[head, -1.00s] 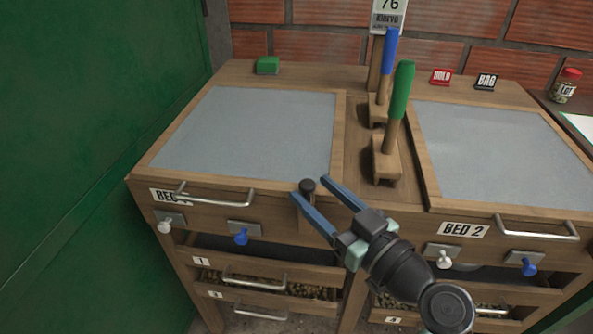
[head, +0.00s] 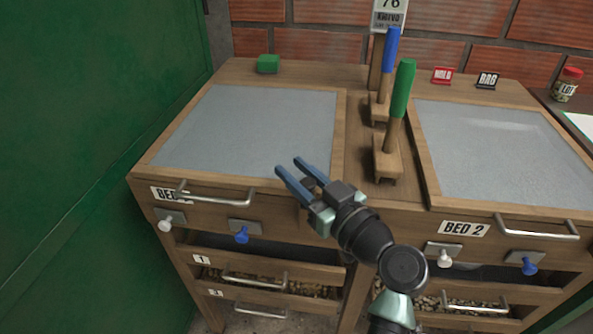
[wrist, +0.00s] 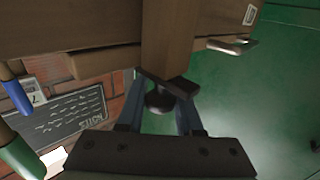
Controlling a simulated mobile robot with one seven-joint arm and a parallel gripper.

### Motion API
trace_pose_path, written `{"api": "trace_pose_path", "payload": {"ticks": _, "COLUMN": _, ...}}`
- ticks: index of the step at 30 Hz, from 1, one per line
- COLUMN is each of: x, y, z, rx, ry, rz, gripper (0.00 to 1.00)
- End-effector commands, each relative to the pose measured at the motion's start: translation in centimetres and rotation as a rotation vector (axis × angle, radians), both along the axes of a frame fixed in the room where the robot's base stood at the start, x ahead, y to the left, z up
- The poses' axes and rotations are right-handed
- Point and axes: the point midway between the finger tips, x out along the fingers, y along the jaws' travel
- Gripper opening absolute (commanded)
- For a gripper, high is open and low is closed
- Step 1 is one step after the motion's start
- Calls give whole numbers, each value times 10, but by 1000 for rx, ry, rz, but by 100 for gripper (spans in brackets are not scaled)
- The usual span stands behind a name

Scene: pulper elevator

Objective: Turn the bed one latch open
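Bed one (head: 250,125) is a grey screen panel in a wooden frame on the left, with a metal front handle (head: 215,195). A dark latch with a round knob (wrist: 160,101) and a short bar (wrist: 168,83) sits on a wooden post near bed one's front right corner. In the head view the latch (head: 307,184) is mostly hidden by my gripper (head: 289,167). My gripper is open, its blue fingers apart. In the wrist view the knob shows between the fingers; I cannot tell whether they touch it.
Two upright handled tools, blue (head: 391,48) and green (head: 403,88), stand right of my gripper. Bed two (head: 495,150) lies further right. White (head: 166,225) and blue (head: 242,235) knobs stick out below bed one. A green panel (head: 90,150) closes the left side.

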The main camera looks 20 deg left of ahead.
Motion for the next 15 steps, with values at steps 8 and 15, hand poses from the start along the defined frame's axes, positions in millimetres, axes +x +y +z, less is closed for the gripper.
{"api": "trace_pose_path", "payload": {"ticks": 8, "x": 0, "y": 0, "z": 0, "rx": 0, "ry": 0, "rz": 0, "gripper": 0}}
{"api": "trace_pose_path", "payload": {"ticks": 15, "x": 1, "y": 0, "z": -1, "rx": 0, "ry": 4, "rz": -39, "gripper": 0}}
